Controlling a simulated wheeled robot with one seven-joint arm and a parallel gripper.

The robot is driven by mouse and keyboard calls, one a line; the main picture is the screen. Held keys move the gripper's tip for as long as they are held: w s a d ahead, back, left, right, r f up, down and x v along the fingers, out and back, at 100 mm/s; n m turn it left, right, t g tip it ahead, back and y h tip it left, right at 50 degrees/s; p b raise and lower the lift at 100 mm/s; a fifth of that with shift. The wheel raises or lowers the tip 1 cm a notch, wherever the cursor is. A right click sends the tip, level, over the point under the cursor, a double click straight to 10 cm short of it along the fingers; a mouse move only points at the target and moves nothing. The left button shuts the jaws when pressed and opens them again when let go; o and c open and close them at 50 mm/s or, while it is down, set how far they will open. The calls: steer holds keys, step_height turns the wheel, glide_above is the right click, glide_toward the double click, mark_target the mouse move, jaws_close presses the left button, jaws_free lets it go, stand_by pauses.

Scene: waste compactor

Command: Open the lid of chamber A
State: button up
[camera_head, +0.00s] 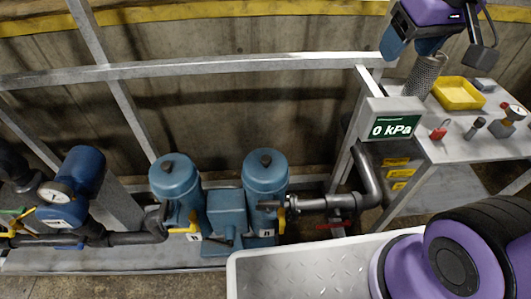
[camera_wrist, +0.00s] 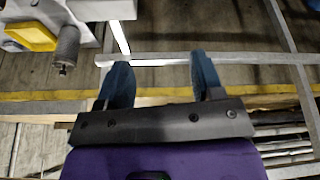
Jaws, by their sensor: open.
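Two blue cylindrical chambers with domed lids stand side by side at the floor in the head view: a left chamber (camera_head: 177,195) and a right chamber (camera_head: 265,185). Each has a dark knob on its lid, and both lids look shut. Their small labels are too small to read, so I cannot tell which is chamber A. My gripper (camera_head: 412,46) is at the top right of the head view, above and well away from both chambers. Its two blue fingers are apart with nothing between them, as the wrist view (camera_wrist: 160,68) also shows. The chambers are not in the wrist view.
A grey bench (camera_head: 470,145) at the right carries a yellow tray (camera_head: 458,93), a mesh cylinder (camera_head: 425,76), a red item (camera_head: 439,133) and a gauge (camera_head: 515,113). A display (camera_head: 391,127) reads 0 kPa. A metal rail (camera_head: 230,66) runs behind the chambers; pipes (camera_head: 325,202) flank them.

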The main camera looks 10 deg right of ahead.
steer(key=w+a+f+n+g, duration=0.2)
steer(key=w+a+f+n, duration=0.1)
steer(key=w+a+f, duration=0.65)
steer(key=n+g, duration=0.2)
steer(key=n, duration=0.2)
glide_above(266, 158)
step_height(266, 158, down, 18)
step_height(266, 158, down, 11)
steer(key=shift+r, duration=0.2)
jaws_close()
steer(key=shift+w+r, duration=0.1)
steer(key=shift+r, duration=0.05)
